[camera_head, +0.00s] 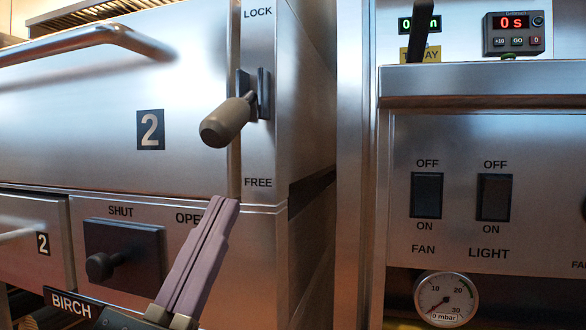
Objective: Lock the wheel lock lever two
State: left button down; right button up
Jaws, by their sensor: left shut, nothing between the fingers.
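The wheel lock lever two (226,124) has a thick grey-brown grip and sits in a dark bracket on the steel strip between LOCK above and FREE below. Its grip points out toward me and a little down to the left, with its pivot nearer the LOCK mark. My left gripper (228,203) comes up from the bottom of the view. Its two long mauve fingers are shut together and empty. Their tips are below the lever grip, beside the FREE mark in the picture, and apart from the lever. My right gripper is not in view.
A bar handle (95,38) crosses the upper left of the panel marked 2. A dark slide knob (103,265) marked SHUT and OPEN sits at lower left, near my fingers. The right panel has FAN (426,195) and LIGHT (494,197) switches, a pressure gauge (446,299) and a timer (514,33).

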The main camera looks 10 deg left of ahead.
aim_at(234, 116)
pick_arm(q)
jog(key=r, duration=0.3)
jog(key=shift+w+d+r+p, duration=0.1)
jog(key=shift+d+r+p, duration=0.2)
jog(key=shift+r+p, duration=0.1)
jog(key=shift+s+d+r, duration=0.15)
jog(key=shift+s+r, duration=0.25)
jog(key=shift+r, duration=0.05)
